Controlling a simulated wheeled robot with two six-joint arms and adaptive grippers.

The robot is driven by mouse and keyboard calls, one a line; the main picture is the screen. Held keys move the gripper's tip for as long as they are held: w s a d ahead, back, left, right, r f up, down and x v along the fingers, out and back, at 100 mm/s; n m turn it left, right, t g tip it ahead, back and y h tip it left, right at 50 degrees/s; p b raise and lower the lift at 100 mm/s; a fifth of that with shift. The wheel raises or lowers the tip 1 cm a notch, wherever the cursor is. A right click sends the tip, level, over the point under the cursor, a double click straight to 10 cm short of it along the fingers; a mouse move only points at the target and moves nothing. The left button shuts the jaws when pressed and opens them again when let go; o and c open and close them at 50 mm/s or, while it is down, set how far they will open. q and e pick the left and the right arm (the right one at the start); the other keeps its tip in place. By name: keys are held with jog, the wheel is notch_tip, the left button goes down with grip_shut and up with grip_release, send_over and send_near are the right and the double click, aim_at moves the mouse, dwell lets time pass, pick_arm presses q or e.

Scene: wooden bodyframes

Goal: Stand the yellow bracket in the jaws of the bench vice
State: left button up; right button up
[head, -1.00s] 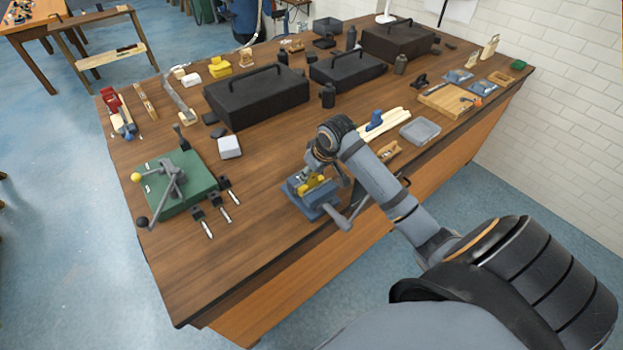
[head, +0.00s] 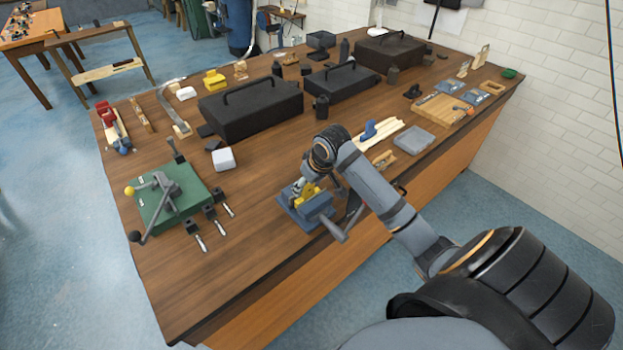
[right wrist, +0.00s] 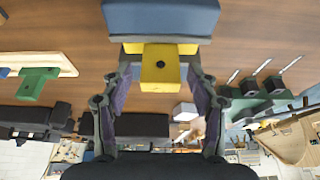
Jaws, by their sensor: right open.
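The blue bench vice (head: 318,207) stands at the near edge of the wooden bench; its blue body also shows at the top of the right wrist view (right wrist: 160,18). The yellow bracket (head: 307,195) is at the vice jaws. In the right wrist view the bracket (right wrist: 160,68) shows a yellow block face with a dark hole, and a wider yellow part against the vice. My right gripper (right wrist: 160,78) is open, its fingers on either side of the bracket with gaps visible. How deep the bracket sits between the jaws is hidden. My left gripper is out of view.
A green plate with levers (head: 190,207) and several small dark clamps (head: 209,213) lie left of the vice. A white box (head: 223,160) and a large black case (head: 250,107) stand behind. A grey tray (head: 414,140) lies right. The bench's front left is clear.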

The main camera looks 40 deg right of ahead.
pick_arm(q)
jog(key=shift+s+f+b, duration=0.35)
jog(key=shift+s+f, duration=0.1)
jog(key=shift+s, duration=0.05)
pick_arm(e)
jog(key=v, duration=1.1)
jog(key=shift+r, duration=0.25)
jog(key=shift+s, duration=0.15)
jog(key=s+a+f+n, duration=0.1)
jog(key=s+a+f, duration=0.2)
jog(key=f, duration=0.3)
jog(key=s+a+f, duration=0.3)
jog(key=a+f, duration=0.1)
jog(key=f, duration=0.2)
jog(key=s+a+f+m+g+h, duration=0.1)
jog(key=s+f, duration=0.5)
jog(key=s, duration=0.4)
notch_tip(320, 180, down, 29)
jog(key=s+d+g+b, duration=0.1)
jog(key=s+d, duration=0.2)
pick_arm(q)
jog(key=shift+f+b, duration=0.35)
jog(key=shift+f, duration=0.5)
pick_arm(e)
jog(key=s+f+g, duration=0.1)
jog(key=s+f, duration=1.4)
jog(key=s, duration=0.2)
jog(key=shift+s+d+f+m, duration=0.2)
jog(key=shift+s+d+m, duration=0.1)
jog(key=shift+s+d, duration=0.1)
